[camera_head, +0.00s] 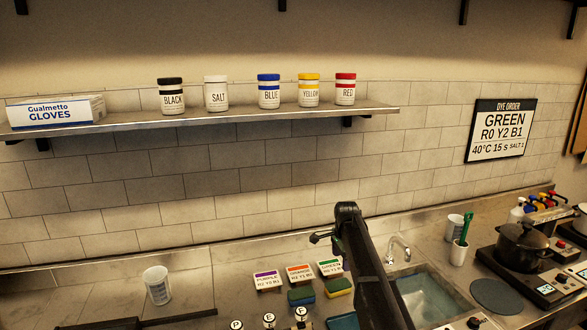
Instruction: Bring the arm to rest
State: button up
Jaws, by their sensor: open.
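My arm (372,275) rises from the bottom edge, right of centre, and leans up and to the left. Its dark upper end stands in front of the tiled wall. My gripper (318,238) is small and dark at the left of that end; it is open, with nothing seen in it. It appears above the small recipe cards and clear of them in the picture. The lower part of the arm is cut off by the frame, and the arm hides part of the counter and the sink's left side.
A shelf (240,120) holds a glove box (55,113) and several labelled jars. On the counter are a white cup (157,285), recipe cards (299,274), sponges (338,286), a sink (425,297) with a tap (400,246), and a dark pot (522,247) at right.

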jog(key=s+n, duration=1.4)
jog(key=s, duration=2.3)
jog(key=shift+f+n, duration=0.15)
jog(key=shift+n, duration=0.25)
jog(key=shift+a, duration=0.1)
